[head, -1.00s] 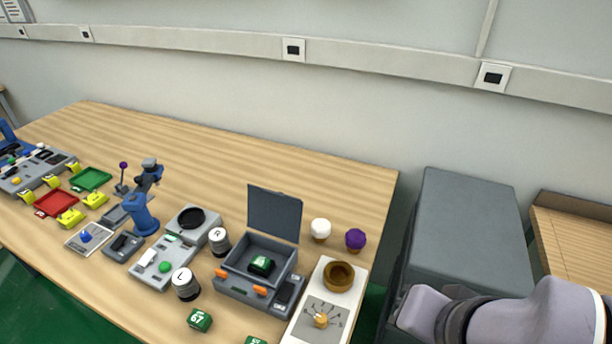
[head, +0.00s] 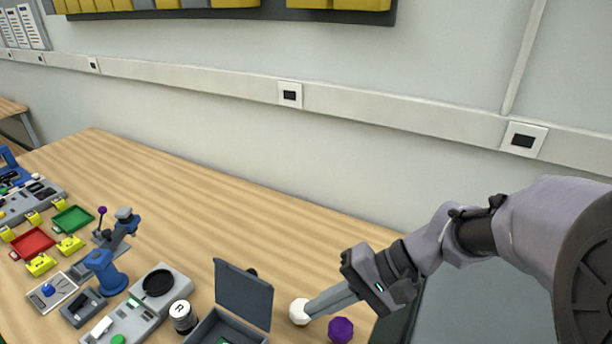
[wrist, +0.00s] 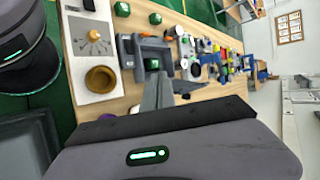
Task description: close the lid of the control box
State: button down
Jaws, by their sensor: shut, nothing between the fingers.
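The control box (head: 205,329) is grey and stands near the table's front, cut off by the bottom edge of the head view. Its dark grey lid (head: 243,294) stands open, roughly upright on the rear side. A green block (head: 226,341) shows inside. My gripper (head: 310,307) is shut and empty, to the right of the lid and apart from it in the picture. Its tips overlap a white faceted knob (head: 297,312); I cannot tell whether they touch it. In the wrist view the fingers (wrist: 158,82) point toward the box (wrist: 138,43) and partly hide it.
A black-and-white R cylinder (head: 183,317) and a grey panel (head: 130,322) lie left of the box. The wrist view shows a brown bowl (wrist: 101,80) on a white panel. The table behind the lid is clear.

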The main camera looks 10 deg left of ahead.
aim_at(245, 291)
jog(key=w+a+f+m+t+y, duration=0.1)
jog(key=w+f+m+t+y, duration=0.2)
jog(key=w+f+t+y, duration=0.75)
jog(key=w+a+g+h+b, duration=0.1)
jog(key=a+g, duration=0.4)
jog(key=a, duration=0.6)
jog(key=w+h, duration=0.1)
jog(key=w, duration=0.1)
jog(key=shift+w+a+f, duration=0.25)
jog(key=shift+w+a, duration=0.05)
jog(key=shift+w, duration=0.1)
jog(key=shift+s+b, duration=0.1)
jog(key=shift+b, duration=0.25)
